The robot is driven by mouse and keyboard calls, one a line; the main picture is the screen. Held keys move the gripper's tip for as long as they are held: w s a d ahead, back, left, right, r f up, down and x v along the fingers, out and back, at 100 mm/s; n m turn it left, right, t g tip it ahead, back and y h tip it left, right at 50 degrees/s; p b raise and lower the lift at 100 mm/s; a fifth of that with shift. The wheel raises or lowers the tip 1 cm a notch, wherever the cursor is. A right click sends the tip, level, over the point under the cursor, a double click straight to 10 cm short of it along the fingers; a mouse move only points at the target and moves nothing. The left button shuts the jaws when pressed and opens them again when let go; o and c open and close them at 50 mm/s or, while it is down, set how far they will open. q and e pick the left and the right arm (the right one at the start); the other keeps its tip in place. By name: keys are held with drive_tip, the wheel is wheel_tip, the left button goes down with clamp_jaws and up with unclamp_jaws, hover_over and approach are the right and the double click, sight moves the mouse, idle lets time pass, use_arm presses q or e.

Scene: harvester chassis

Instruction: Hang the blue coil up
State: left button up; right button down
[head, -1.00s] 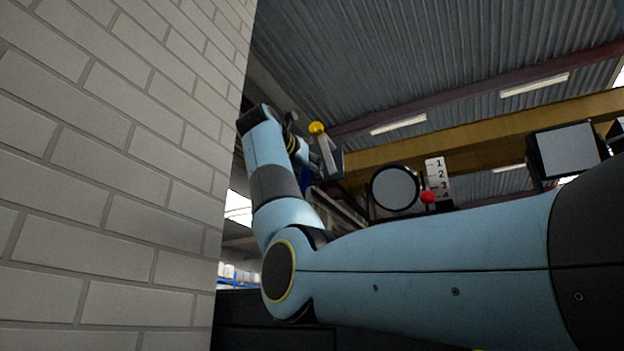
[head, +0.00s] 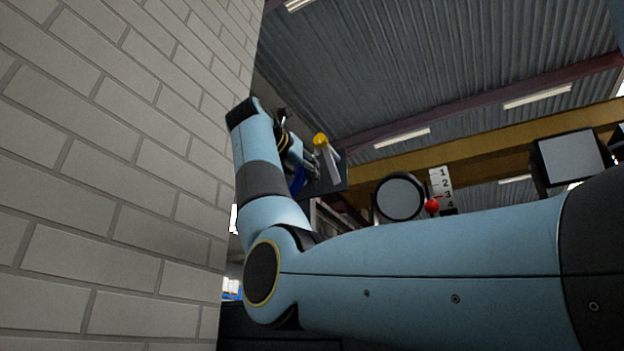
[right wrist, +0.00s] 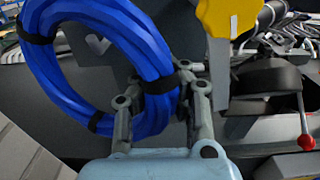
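The blue coil (right wrist: 75,62) is a thick ring with black straps. In the right wrist view it fills the upper left, its right side between the fingers of my right gripper (right wrist: 163,88), which looks shut on it. In the head view the right gripper (head: 306,163) is small, at the end of my right arm, and only a bit of the coil (head: 299,181) shows beneath it. A yellow-tipped pale post (head: 331,160) stands just right of the gripper; the yellow knob (right wrist: 228,16) is right of the coil in the wrist view, apart from it. My left gripper is out of view.
A white brick wall (head: 110,170) fills the left, close beside my right arm. A dark panel (head: 330,178) lies behind the post. A round mirror-like disc (head: 399,196), number plate (head: 441,185) and red knob (head: 432,206) are to the right. A red-knobbed lever (right wrist: 305,140) shows at wrist-view right.

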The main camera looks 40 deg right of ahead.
drive_tip(key=v, duration=0.6)
drive_tip(key=shift+s+a+b, duration=0.15)
drive_tip(key=shift+a+b, duration=0.05)
drive_tip(key=shift+b, duration=0.15)
idle(1.3)
drive_tip(key=p+x, duration=0.1)
drive_tip(key=x, duration=0.6)
idle(0.4)
